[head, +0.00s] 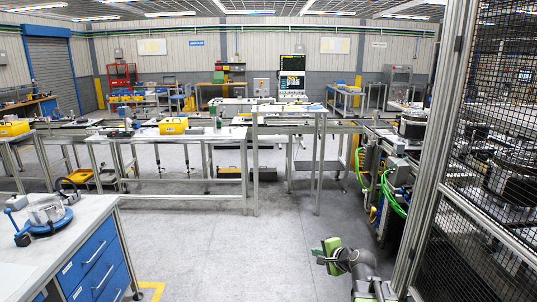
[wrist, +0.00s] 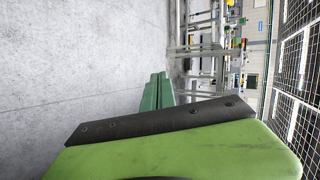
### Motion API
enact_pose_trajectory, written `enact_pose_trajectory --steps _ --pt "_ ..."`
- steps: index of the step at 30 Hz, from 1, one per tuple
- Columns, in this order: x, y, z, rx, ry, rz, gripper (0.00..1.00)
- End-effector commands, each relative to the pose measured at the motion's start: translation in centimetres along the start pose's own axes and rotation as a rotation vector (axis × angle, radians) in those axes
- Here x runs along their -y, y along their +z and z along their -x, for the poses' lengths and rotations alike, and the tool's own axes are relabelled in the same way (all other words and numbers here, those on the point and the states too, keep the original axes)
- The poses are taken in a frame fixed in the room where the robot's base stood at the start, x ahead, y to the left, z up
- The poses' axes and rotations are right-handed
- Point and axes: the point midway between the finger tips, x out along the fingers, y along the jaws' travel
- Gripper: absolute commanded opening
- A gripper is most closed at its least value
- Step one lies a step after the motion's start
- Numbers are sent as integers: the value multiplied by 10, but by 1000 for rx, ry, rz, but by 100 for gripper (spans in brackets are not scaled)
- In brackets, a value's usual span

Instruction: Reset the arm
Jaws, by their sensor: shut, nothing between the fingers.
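My arm shows at the lower right of the head view, beside the metal post of the mesh fence. My gripper (head: 319,254) is at its end, with green parts, held over the bare grey floor. In the wrist view my gripper's green fingers (wrist: 157,92) lie close together and are shut, with nothing between them. The dark bracket and green body behind them fill the lower part of that view. No object touches the gripper.
A mesh fence (head: 428,150) stands close on the right. A workbench with blue drawers (head: 95,265) is at the lower left. A long conveyor line with metal frames (head: 255,165) crosses ahead. Green hoses (head: 392,195) hang at the right. The floor (head: 225,245) between is clear.

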Motion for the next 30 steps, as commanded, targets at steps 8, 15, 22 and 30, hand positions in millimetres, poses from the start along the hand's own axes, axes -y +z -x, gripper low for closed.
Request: enact_pose_trajectory --steps 8,15,22,30 --pt "-136 111 30 352 618 797 0" --pt "-190 93 93 591 909 1058 0" --pt "-190 93 92 606 900 1079 0" --pt "-190 93 92 604 899 1077 0"
